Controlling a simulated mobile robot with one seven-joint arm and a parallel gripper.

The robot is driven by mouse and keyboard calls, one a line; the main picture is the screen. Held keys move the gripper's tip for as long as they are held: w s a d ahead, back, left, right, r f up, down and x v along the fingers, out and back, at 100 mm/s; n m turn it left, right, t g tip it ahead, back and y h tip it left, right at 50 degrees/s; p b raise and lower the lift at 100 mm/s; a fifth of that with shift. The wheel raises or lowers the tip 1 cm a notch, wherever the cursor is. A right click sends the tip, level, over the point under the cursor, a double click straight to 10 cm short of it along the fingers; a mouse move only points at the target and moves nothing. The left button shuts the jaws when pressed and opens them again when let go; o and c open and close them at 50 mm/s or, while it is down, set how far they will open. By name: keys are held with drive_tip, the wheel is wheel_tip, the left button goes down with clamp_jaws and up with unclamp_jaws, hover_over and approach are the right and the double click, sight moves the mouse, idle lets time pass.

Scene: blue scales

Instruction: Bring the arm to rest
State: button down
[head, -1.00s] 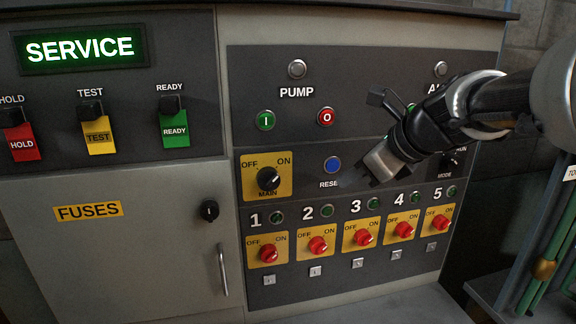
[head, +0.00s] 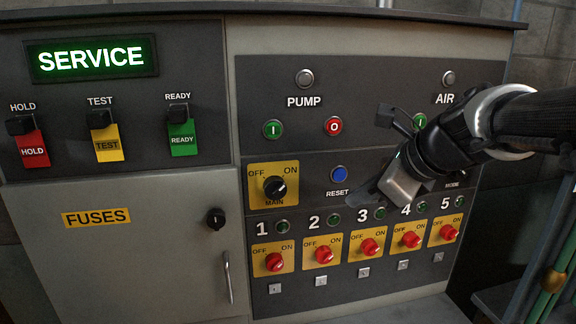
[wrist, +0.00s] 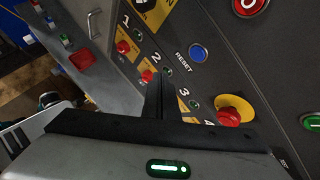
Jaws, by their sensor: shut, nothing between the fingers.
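My gripper (head: 362,198) is shut and empty. In the head view it is in front of the control panel (head: 400,80), right of the blue RESET button (head: 339,174) and above the numbered red switches. My arm reaches in from the right and hides part of the AIR and MODE area. In the wrist view the shut fingers (wrist: 154,92) point toward the panel, with the RESET button (wrist: 198,53) to their right. I cannot tell whether the fingertips touch the panel.
Red rotary switches (head: 323,255) run along the panel's lower part. The fuse door (head: 140,255) with its handle is at lower left. Green pipes (head: 556,270) stand at the right edge. A lit SERVICE sign (head: 92,60) is at upper left.

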drive_tip(key=s+f+n+g+h+p, duration=0.1)
drive_tip(key=s+n+h+p, duration=0.1)
drive_tip(key=s+n, duration=0.7)
drive_tip(key=s+f+n+g+h+p, duration=0.1)
drive_tip(key=s+f+n+h+p, duration=0.1)
drive_tip(key=s+n, duration=0.7)
drive_tip(key=n+p, duration=0.1)
drive_tip(key=n, duration=0.5)
drive_tip(key=shift+s+f+n, duration=0.25)
drive_tip(key=shift+s+n, duration=0.05)
drive_tip(key=shift+s, duration=0.05)
drive_tip(key=shift+a, duration=0.1)
